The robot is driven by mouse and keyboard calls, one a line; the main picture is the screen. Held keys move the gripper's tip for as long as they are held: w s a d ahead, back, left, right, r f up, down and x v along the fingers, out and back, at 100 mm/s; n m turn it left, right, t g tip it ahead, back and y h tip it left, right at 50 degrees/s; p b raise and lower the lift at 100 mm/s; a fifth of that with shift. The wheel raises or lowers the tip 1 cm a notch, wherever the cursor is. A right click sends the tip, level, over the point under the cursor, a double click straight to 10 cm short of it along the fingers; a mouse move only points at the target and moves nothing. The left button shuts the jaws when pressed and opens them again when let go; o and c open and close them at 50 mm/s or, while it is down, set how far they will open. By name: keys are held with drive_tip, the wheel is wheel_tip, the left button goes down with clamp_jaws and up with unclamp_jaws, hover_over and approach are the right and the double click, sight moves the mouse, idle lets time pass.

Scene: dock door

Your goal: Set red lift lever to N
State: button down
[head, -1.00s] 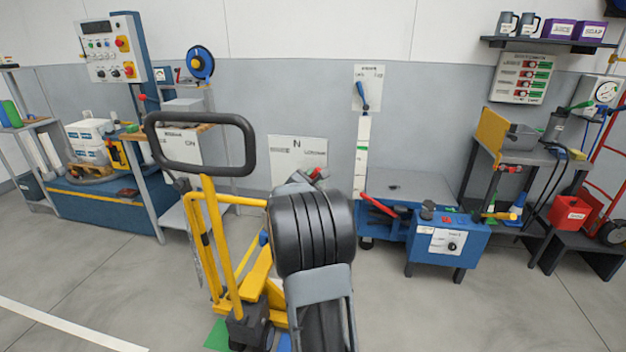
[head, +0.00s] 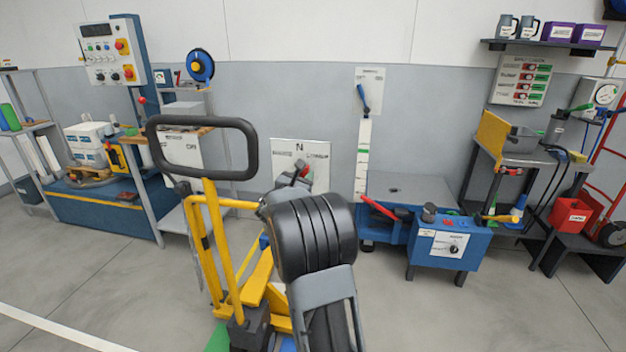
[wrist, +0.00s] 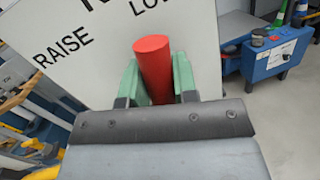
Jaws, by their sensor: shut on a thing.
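The red lift lever (wrist: 153,62) stands between the green-padded fingers of my gripper (wrist: 157,85), which is shut on its red cylindrical grip. Behind it is the white plate (wrist: 95,75) marked RAISE on the left, N at the top and LOWER on the right, with the letters partly cut off in the wrist view. In the head view the plate (head: 318,180) stands against the wall, and the lever's red end (head: 304,171) shows almost straight below the N, slightly to its right. My arm hides the lever's base, and my gripper (head: 295,182) is only partly visible.
A yellow pallet truck (head: 215,240) with a black loop handle (head: 201,119) stands close on the left of my arm. A blue lift table (head: 410,190) with another red lever (head: 379,208) and a control box (head: 447,250) are on the right.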

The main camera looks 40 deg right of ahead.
drive_tip(key=shift+w+a+n, duration=0.55)
drive_tip(key=shift+w+n, duration=0.2)
drive_tip(key=shift+n, duration=0.45)
drive_tip(key=c, duration=0.9)
unclamp_jaws()
drive_tip(key=shift+r, duration=0.1)
drive_tip(key=shift+a, duration=0.15)
drive_tip(key=v, duration=1.3)
drive_tip(key=shift+s+a+f, duration=0.2)
drive_tip(key=shift+s+f, duration=0.05)
drive_tip(key=shift+f, duration=0.1)
